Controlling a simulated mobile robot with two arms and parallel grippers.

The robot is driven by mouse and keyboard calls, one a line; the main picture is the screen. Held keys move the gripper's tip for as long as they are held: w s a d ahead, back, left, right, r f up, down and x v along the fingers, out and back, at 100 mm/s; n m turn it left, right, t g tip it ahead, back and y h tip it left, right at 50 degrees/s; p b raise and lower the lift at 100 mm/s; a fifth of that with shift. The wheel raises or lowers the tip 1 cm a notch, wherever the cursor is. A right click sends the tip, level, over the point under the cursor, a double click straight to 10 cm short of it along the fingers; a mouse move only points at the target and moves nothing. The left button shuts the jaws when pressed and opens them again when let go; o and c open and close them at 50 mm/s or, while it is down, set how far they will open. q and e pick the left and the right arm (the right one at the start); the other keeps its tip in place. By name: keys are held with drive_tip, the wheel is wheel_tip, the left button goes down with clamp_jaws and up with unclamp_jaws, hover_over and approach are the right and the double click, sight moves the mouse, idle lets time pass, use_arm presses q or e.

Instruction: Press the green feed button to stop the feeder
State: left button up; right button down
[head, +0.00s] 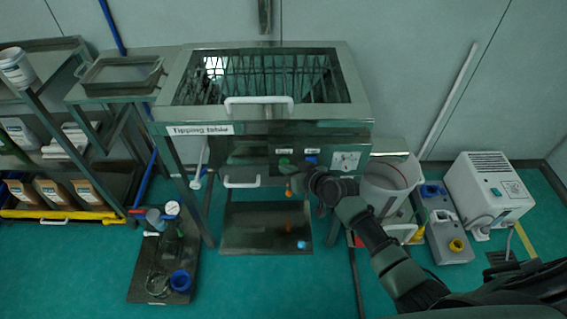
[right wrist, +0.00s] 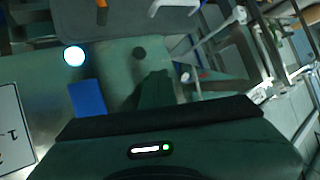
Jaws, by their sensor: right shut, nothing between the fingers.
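My right gripper (head: 297,184) is shut and empty, in front of and below the panel in the head view. In the right wrist view its dark body fills the bottom. Contact with the button cannot be told. My left gripper is not in view.
A blue label (right wrist: 87,97) with a bright white button (right wrist: 75,55) sits beside the green one. A dial plate (head: 345,161) is to the right. A white handle (head: 241,182) and an orange piece (right wrist: 101,12) lie below the panel. A white bucket (head: 389,185) stands right.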

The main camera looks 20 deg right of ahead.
drive_tip(key=shift+s, duration=0.1)
drive_tip(key=shift+s+a, duration=0.15)
drive_tip(key=shift+s, duration=0.1)
drive_tip(key=shift+p, duration=0.3)
drive_tip(key=s+a+p, duration=0.1)
drive_tip(key=s+p, duration=0.2)
drive_tip(key=s, duration=0.2)
drive_tip(key=shift+s+a, duration=0.3)
drive_tip(key=shift+s, duration=0.1)
